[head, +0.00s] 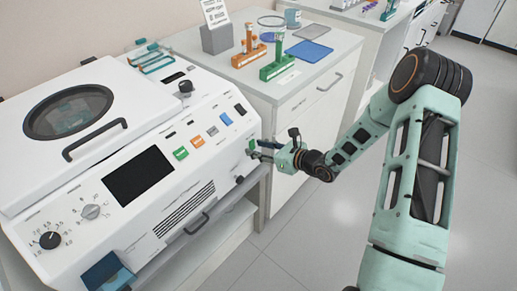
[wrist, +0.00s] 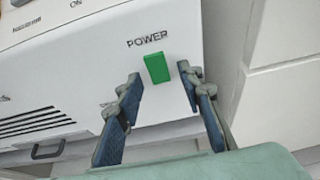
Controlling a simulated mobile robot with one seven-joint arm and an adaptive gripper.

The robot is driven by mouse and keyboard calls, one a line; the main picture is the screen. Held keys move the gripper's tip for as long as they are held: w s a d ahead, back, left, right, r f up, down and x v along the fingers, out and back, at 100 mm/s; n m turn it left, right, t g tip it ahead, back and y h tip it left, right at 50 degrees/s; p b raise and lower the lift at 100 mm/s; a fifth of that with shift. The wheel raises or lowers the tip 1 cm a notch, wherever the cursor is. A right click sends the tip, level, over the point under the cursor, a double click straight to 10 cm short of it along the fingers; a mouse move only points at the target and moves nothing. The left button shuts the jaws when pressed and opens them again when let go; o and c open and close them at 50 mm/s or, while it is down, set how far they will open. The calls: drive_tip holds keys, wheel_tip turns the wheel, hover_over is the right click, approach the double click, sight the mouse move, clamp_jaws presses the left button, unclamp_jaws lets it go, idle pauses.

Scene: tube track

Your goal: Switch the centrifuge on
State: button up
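The centrifuge (head: 216,172) is a large white machine on the left of the head view. Its lid (head: 110,88), with a round dark window, is down. Its display (head: 138,176) is dark. A green rocker switch (wrist: 157,68) marked POWER sits on the front face in the wrist view. My gripper (wrist: 160,74) is open and empty, with one blue-padded finger on each side of the switch in the picture. In the head view my gripper (head: 254,150) is at the machine's right front corner. I cannot tell whether the fingertips touch the panel.
Green, orange, grey and blue buttons (head: 197,141) and several knobs are on the sloped panel. A bench (head: 285,88) to the right carries tube racks (head: 277,67) and a blue tray (head: 308,51). The floor (head: 300,235) in front is clear.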

clamp_jaws()
drive_tip(key=f+t+y+b, duration=0.1)
drive_tip(key=y+b, duration=0.1)
drive_tip(key=b, duration=0.4)
drive_tip(key=shift+t, duration=0.3)
drive_tip(key=shift+r, duration=0.1)
unclamp_jaws()
